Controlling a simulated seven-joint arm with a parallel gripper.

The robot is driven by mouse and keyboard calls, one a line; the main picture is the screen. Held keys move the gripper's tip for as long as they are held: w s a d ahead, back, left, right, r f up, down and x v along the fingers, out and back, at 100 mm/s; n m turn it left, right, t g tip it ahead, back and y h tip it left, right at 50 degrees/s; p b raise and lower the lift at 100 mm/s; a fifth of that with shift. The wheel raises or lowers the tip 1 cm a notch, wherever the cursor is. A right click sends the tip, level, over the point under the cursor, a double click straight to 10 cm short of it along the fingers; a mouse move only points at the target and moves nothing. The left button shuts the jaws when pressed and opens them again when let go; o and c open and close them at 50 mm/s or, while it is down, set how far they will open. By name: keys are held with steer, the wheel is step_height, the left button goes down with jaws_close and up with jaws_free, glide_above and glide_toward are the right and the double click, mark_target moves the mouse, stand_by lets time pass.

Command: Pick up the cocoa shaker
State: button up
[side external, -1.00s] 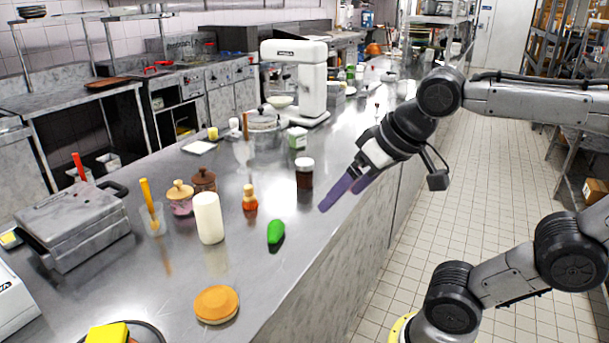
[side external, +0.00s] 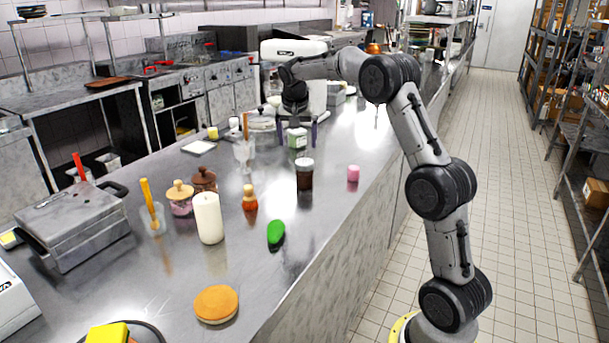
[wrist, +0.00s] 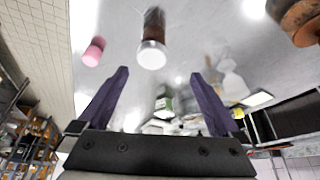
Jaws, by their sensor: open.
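The likely cocoa shaker, a dark brown jar with a pale lid (side external: 304,176), stands upright on the steel counter. In the wrist view, the jar (wrist: 153,38) appears at top centre, beyond my fingertips, lid towards the camera. My gripper (side external: 297,142) points down over the counter behind the jar in the side view, its two purple fingers spread. In the wrist view, my gripper (wrist: 160,74) is open, with nothing visibly held. The jar is outside the fingers. A green and white box (side external: 297,137) appears between the fingers in the side view; its depth relative to them is unclear.
A pink cylinder (side external: 353,173) stands right of the jar, near the counter edge. An orange bottle (side external: 249,198), a white candle (side external: 208,218) and a green item (side external: 275,234) are nearer.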

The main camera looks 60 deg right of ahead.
mark_target(304, 163)
steer(key=shift+g, duration=0.3)
steer(key=x, duration=0.6)
steer(key=s+x, duration=0.1)
steer(key=x, duration=0.2)
steer(key=shift+d+f, duration=0.15)
steer(key=shift+d, duration=0.15)
steer(key=shift+x, duration=3.05)
steer(key=shift+a, duration=0.1)
steer(key=c, duration=1.5)
